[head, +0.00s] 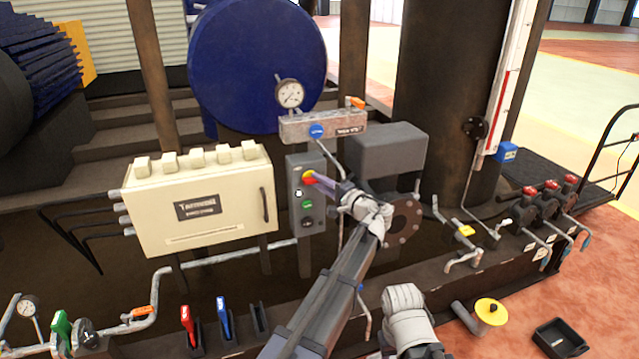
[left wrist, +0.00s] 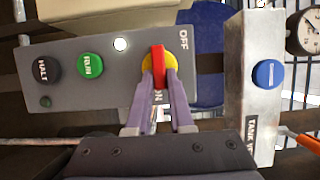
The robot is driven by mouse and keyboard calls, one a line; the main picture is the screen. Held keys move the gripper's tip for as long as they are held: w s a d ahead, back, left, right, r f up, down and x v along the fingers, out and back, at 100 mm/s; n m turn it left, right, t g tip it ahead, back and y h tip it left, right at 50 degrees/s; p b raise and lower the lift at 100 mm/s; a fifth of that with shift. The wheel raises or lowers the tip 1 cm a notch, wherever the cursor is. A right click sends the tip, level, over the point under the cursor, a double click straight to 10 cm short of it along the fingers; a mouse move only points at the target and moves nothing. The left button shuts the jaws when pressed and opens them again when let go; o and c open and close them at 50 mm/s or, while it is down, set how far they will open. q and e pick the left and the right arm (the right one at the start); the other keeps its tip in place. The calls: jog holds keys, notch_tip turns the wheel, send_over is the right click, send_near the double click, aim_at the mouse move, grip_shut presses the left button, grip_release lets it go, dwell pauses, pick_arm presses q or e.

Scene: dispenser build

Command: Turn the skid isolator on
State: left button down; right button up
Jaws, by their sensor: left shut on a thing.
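The skid isolator is a red handle on a yellow round plate (left wrist: 158,64) at the end of a grey control panel (head: 307,215). The labels OFF and ON show beside it in the left wrist view. The red handle stands upright in that view, with its lower end at the ON label. My left gripper (left wrist: 159,88) is shut on the handle, one finger on each side. My right gripper's fingers do not show; only a pale arm part is visible.
The panel also carries a white lamp, a green RUN button (left wrist: 90,66) and a black HALT button (left wrist: 47,70). A cream cabinet (head: 198,204) stands to the left. A bracket with a blue round knob (head: 317,131) and a gauge (head: 289,94) is close above.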

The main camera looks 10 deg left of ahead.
pick_arm(q)
jog(key=c, duration=0.8)
grip_release()
jog(key=v, duration=0.8)
jog(key=shift+a+f, duration=0.1)
